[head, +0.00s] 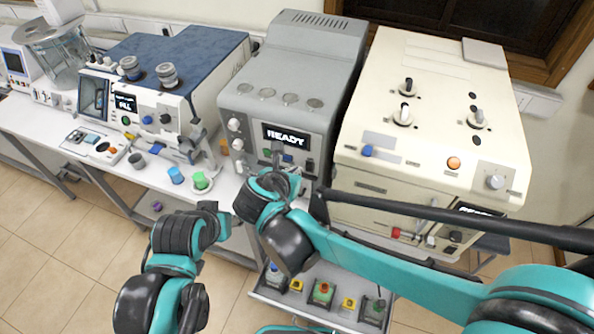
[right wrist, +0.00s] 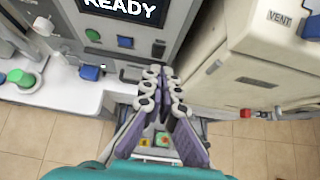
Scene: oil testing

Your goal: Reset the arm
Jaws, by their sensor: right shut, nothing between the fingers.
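My right gripper (head: 281,160) is shut and empty in front of the grey machine (head: 292,65), whose screen reads READY. In the right wrist view its fingers (right wrist: 160,75) meet just below the machine's front panel (right wrist: 110,42) and appear apart from it. My right arm reaches in from the right, across the front of the cream machine (head: 435,110). My left arm is folded low in front of the bench; its gripper end (head: 213,212) is dark and small, and its fingers cannot be made out.
A blue-topped machine (head: 185,60) stands left on the white bench (head: 65,122). A blue cup (head: 176,175) and a green-topped item (head: 201,181) stand near the bench edge. A lower tray (head: 262,293) holds several small containers. Tiled floor (head: 45,235) is open at left.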

